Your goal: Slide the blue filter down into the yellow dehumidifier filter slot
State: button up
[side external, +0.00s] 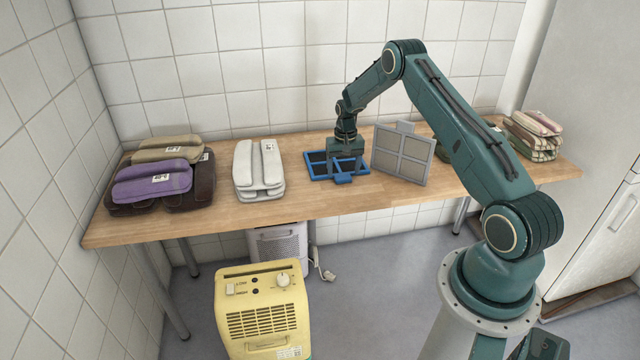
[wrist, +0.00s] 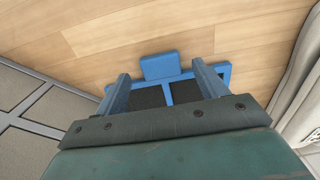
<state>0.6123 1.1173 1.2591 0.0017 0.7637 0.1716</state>
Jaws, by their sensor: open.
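The blue filter (side external: 343,179), a blue frame with dark mesh panels and a tab, lies flat on the wooden table in the side view. My gripper (side external: 346,166) points down right over it. In the wrist view my gripper (wrist: 161,72) is open, its two fingers apart, with the filter's tab (wrist: 160,66) showing between and beyond them. Part of the filter is hidden behind the gripper. Whether the fingers touch it I cannot tell. The yellow dehumidifier (side external: 262,322) stands on the floor in front of the table. A dark groove along its top (side external: 256,270) may be the slot.
A grey filter (side external: 403,153) stands tilted just right of the blue one. Folded white towels (side external: 258,170), purple and brown towels (side external: 152,186) and a striped stack (side external: 533,136) lie on the table (side external: 215,214). A white dehumidifier (side external: 279,246) stands underneath.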

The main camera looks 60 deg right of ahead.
notch_tip(320, 180, up, 10)
jog(key=shift+f, duration=0.15)
dwell(0.3)
dwell(0.4)
jog(key=s+a+r+n+t, duration=0.1)
jog(key=s+a+r+n, duration=0.15)
jog(key=a+r, duration=0.85)
jog(key=s+a+r+n+t, duration=0.15)
jog(key=s+a+r, duration=0.25)
jog(key=a+r, duration=0.6)
jog(key=s+a+r+n+t, duration=0.2)
jog(key=s+a+r, duration=0.5)
jog(key=s, duration=0.3)
jog(key=s+a+f+n, duration=0.1)
jog(key=s+a, duration=0.1)
jog(key=s, duration=0.4)
jog(key=s+a+f+n+t, duration=0.1)
jog(key=s+a+n, duration=0.1)
jog(key=s, duration=0.5)
jog(key=shift+a, duration=0.7)
jog(key=shift+o, duration=0.5)
